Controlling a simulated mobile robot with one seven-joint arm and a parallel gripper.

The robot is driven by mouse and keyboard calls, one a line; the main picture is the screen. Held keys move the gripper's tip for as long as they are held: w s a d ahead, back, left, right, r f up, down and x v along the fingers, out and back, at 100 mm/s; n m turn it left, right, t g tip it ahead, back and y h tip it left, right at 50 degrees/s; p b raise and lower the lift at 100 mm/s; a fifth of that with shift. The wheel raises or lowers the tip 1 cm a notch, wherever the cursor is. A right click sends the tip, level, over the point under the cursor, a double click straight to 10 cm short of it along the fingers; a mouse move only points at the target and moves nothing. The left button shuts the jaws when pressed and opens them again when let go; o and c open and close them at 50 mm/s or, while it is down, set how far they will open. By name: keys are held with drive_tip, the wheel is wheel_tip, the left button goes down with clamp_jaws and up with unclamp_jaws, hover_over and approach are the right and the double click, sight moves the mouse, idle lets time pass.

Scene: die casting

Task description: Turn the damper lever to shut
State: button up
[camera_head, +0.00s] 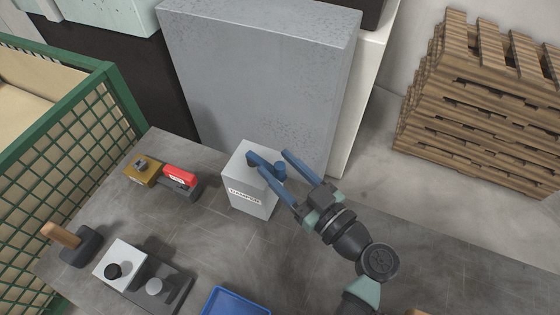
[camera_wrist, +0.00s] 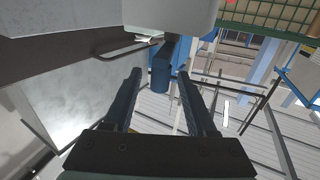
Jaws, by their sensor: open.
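The damper box (camera_head: 247,188) is a pale grey block with a "DAMPER" label on its front, standing on the grey table. Its blue lever (camera_head: 264,162) lies across the top, with a rounded end toward the right. My gripper (camera_head: 275,162) is open, its two blue fingers reaching to the box top on either side of the lever's end. In the wrist view the lever's blue end (camera_wrist: 160,72) stands between the fingers of my gripper (camera_wrist: 159,75), with gaps visible beside it. The box (camera_wrist: 170,14) fills the top there. Contact cannot be told.
A large grey cabinet (camera_head: 260,70) stands close behind the box. A blue tray (camera_head: 236,302) is at the front. Pallets (camera_head: 480,105) are stacked at right.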

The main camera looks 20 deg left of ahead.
drive_tip(key=shift+w+a, duration=0.1)
drive_tip(key=shift+a, duration=0.1)
clamp_jaws()
idle(1.4)
